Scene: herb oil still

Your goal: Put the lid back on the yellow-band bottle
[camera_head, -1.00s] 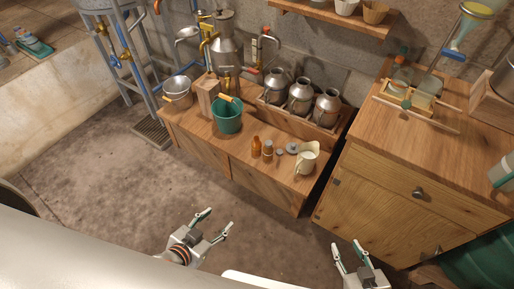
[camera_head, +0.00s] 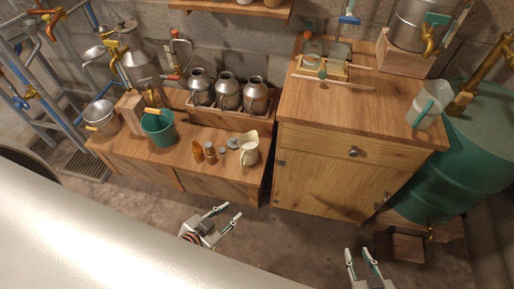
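Two small bottles stand on the low wooden bench: an amber one (camera_head: 197,152) and a browner one with a pale part (camera_head: 210,153). A yellow band cannot be made out on either at this size. A small grey piece (camera_head: 222,155) and a flat grey disc (camera_head: 233,144) are beside them; I cannot tell which, if either, is the lid. My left gripper (camera_head: 229,210) is open and empty, in front of the bench. My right gripper (camera_head: 357,251) is open and empty, in front of the cabinet, far from the bottles.
A cream pitcher (camera_head: 249,149) stands right of the bottles. A green bucket (camera_head: 158,130) and metal pot (camera_head: 101,117) are to the left, metal cans (camera_head: 227,92) behind. The taller wooden cabinet (camera_head: 327,172) and green barrel (camera_head: 450,160) are on the right. Floor before the bench is clear.

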